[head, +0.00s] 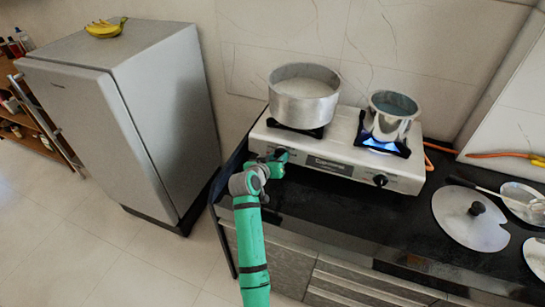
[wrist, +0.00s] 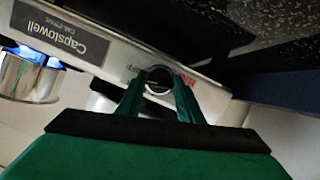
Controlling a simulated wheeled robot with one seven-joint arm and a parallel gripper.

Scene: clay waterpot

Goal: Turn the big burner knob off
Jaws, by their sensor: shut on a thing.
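A white two-burner stove (head: 343,165) stands on the black counter. A large pot (head: 303,103) sits on its left burner, where I see no flame. A small steel pot (head: 391,117) sits on the right burner over a blue flame (head: 382,145). My gripper (head: 281,158) is at the left end of the stove's front panel and covers the left knob in the head view. In the wrist view my two green fingers are shut on the round dark big burner knob (wrist: 158,80), one on each side. The right knob (head: 380,180) is free.
A grey fridge (head: 150,110) with bananas (head: 106,28) on top stands to the left. Lids (head: 470,218) and a ladle lie on the counter at right. An orange hose (head: 495,155) runs behind. The counter strip before the stove is clear.

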